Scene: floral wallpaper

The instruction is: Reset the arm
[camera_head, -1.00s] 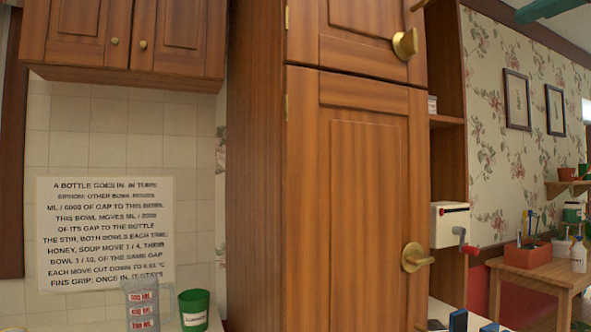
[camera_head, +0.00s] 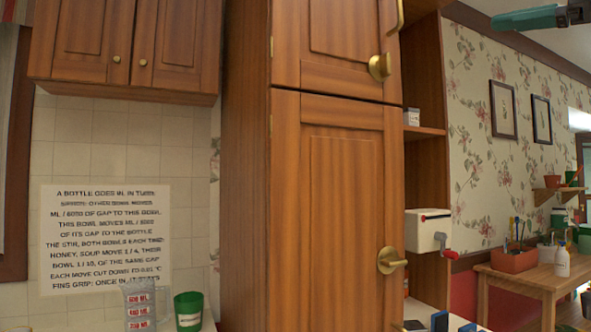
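A wall cabinet (camera_head: 122,45) hangs at upper left above a printed notice (camera_head: 105,240). A measuring jug (camera_head: 140,305) and a green cup (camera_head: 188,311) stand at lower left. A white box with a red-knobbed crank (camera_head: 428,230) is right of the tall cabinet. A wooden table (camera_head: 530,283) stands far right.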

